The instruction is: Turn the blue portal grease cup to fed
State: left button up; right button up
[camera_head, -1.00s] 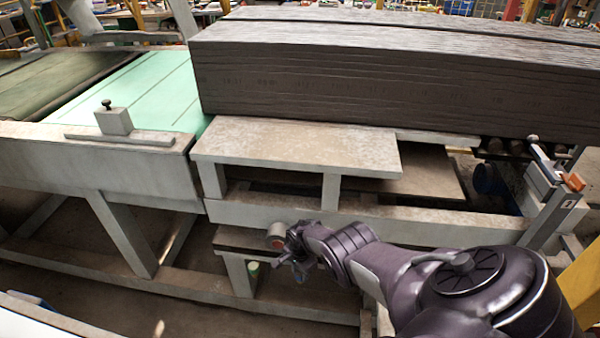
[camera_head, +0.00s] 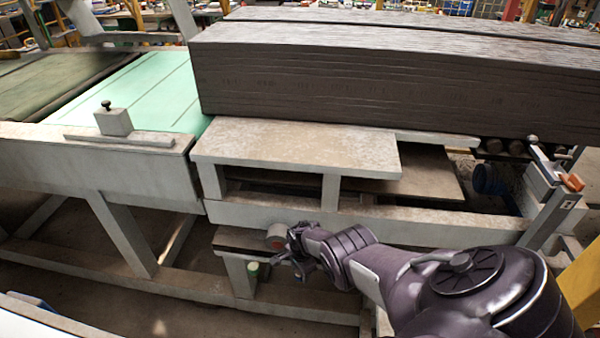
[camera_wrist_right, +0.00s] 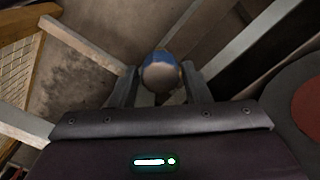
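In the right wrist view, a small rounded cup (camera_wrist_right: 161,74) with a blue rim and a pale brownish face sits between the fingers of my right gripper (camera_wrist_right: 160,88). The fingers are spread, and a gap shows on each side of the cup. I cannot tell how deep it is between them. In the head view, my right gripper (camera_head: 287,262) is low beside the frame under the grey table, and the blue cup cannot be made out there. My left gripper is not in view.
A grey round fitting with a reddish face (camera_head: 277,236) is close to my right gripper; a red disc (camera_wrist_right: 308,104) shows at right in the wrist view. A green-topped cylinder (camera_head: 253,268) is lower left. The grey table (camera_head: 290,145) and beam (camera_head: 370,222) are above.

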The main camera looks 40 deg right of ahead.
notch_tip(320, 180, up, 8)
jog(key=p, duration=0.8)
jog(key=shift+f, duration=0.1)
dwell(0.3)
